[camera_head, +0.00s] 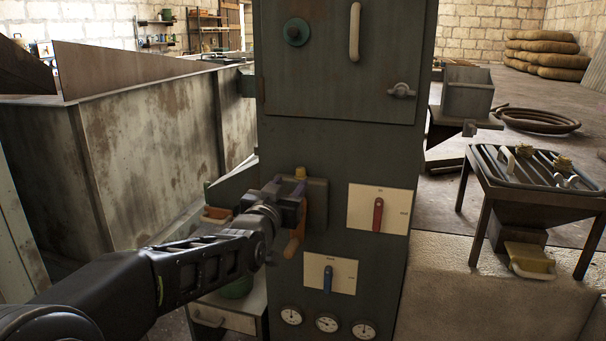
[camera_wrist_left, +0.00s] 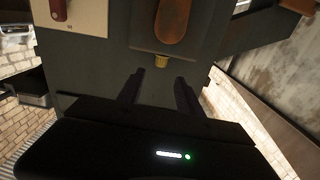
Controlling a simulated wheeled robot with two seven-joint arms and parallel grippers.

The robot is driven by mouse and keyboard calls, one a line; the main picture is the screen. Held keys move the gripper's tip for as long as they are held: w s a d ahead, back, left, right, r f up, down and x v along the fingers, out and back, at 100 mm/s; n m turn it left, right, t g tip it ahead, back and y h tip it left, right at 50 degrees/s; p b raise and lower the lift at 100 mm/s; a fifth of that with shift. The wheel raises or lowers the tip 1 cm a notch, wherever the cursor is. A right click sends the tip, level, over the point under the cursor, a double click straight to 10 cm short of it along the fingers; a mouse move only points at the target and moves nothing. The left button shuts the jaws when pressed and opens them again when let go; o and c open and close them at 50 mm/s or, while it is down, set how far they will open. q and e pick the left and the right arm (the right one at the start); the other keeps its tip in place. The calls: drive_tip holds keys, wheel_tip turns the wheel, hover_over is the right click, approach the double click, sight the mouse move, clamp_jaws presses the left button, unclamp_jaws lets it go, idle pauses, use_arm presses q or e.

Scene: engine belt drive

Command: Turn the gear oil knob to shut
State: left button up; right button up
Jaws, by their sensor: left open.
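A red knob (camera_head: 377,214) stands upright on a cream plate (camera_head: 398,215) on the grey-green cabinet, and a blue knob (camera_head: 327,280) stands upright on a second plate lower left. Their labels are too small to read, so I cannot tell which is the gear oil knob. The red knob also shows in the left wrist view (camera_wrist_left: 59,9). My left gripper (camera_head: 288,193) is open and empty, left of both knobs, in front of a box with an orange handle (camera_head: 295,244). In the left wrist view its fingers (camera_wrist_left: 159,88) are spread below the yellow cap (camera_wrist_left: 161,62).
Several dial gauges (camera_head: 327,322) sit low on the cabinet. The upper door has a pale bar handle (camera_head: 354,31) and a small latch (camera_head: 401,90). A rusty metal bin (camera_head: 150,150) stands left, and a slatted stand (camera_head: 540,180) right.

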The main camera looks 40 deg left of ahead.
sight(300, 171)
use_arm(q)
drive_tip(key=shift+x, duration=3.9)
clamp_jaws()
